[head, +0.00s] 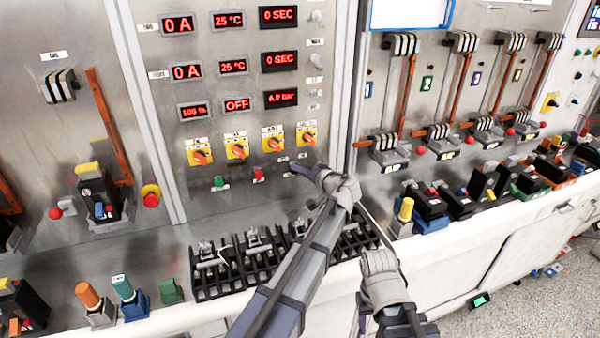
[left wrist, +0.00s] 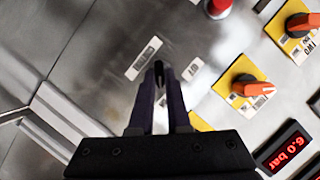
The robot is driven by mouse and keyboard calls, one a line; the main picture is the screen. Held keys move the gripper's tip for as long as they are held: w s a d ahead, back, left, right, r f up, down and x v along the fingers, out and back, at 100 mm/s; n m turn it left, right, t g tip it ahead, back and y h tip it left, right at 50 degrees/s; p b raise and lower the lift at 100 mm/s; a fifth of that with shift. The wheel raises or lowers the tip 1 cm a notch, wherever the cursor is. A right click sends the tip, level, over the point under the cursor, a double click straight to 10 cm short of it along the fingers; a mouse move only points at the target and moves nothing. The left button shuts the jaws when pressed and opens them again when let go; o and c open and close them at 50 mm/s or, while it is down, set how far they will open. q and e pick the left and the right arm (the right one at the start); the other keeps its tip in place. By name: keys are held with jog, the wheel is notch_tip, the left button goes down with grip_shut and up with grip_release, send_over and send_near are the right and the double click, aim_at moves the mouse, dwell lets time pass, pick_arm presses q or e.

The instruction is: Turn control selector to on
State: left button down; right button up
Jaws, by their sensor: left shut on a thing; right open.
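My left gripper (head: 298,169) reaches the middle metal panel below the row of orange selectors on yellow plates. In the left wrist view its dark fingers (left wrist: 160,76) are close together, shut on a small dark control selector at the panel face. The fingers hide most of that selector, so its setting cannot be read. Two small white labels, one at the left (left wrist: 145,58) and one at the right (left wrist: 192,70), lie beside the fingertips. My right gripper (head: 398,322) is low at the bottom edge of the head view, away from the panel, open; its fingertips are partly cut off.
Orange selectors (head: 236,149) and red displays (head: 186,72) are above my left gripper. A red button (head: 258,174) and a green button (head: 219,182) are to its left. A black rack (head: 208,289) and several breakers line the bench. Levers (head: 452,85) fill the right panel.

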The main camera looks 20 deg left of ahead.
pick_arm(q)
jog(key=shift+s+f, duration=0.1)
dwell(0.3)
jog(key=c, duration=0.9)
grip_release()
jog(key=shift+d, duration=0.1)
jog(key=p+v, duration=0.2)
jog(key=v, duration=0.5)
jog(key=shift+s+d, duration=0.2)
